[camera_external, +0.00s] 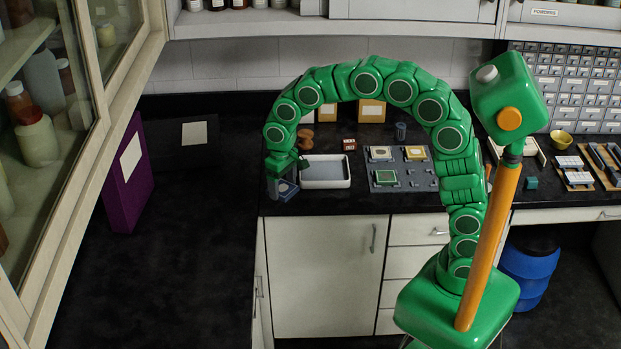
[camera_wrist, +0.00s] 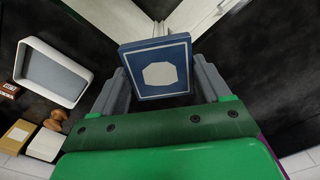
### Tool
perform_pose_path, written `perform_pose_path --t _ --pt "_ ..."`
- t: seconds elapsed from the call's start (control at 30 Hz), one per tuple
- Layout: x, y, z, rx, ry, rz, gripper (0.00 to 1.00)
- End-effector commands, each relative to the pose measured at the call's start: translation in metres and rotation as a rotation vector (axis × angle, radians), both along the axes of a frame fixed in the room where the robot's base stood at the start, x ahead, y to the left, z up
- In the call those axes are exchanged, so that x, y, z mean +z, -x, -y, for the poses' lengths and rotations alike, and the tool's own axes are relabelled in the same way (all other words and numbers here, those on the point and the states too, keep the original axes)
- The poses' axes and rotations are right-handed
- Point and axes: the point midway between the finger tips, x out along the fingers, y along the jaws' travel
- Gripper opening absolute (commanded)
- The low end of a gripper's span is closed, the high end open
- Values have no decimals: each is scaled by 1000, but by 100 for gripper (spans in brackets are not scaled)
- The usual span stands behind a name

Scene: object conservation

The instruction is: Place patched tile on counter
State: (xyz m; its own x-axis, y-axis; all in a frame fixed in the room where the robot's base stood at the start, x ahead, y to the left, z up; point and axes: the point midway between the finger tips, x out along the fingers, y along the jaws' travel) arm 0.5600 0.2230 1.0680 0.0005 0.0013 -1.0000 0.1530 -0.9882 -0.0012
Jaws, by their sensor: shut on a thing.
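The patched tile is a blue square with a pale eight-sided patch, clear in the wrist view (camera_wrist: 180,83). My gripper (camera_wrist: 160,88) is shut on it, one grey finger at each side. In the external view my gripper (camera_external: 281,184) is low at the left front of the black counter (camera_external: 345,204), with the blue tile (camera_external: 288,191) at its fingertips. The tile is near the counter's front corner. I cannot tell whether it touches the surface.
A white shallow tray (camera_external: 325,184) lies just right of my gripper. Further right is a grey board (camera_external: 405,185) with several tiles. A wooden stamp (camera_external: 304,139) and cardboard boxes (camera_external: 371,112) stand behind. The strip in front of the tray is bare.

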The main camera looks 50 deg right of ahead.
Motion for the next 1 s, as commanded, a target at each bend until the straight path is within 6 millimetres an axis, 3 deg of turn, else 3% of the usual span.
perform_pose_path --t 0.03,0.47,0.8,1.0 --pt "-1 2 -19 30 1 0 40" --pt "-8 43 -166 276 2 1 40" --pt "-16 112 -282 487 0 1 40" --pt "-20 153 -328 584 1 0 40"
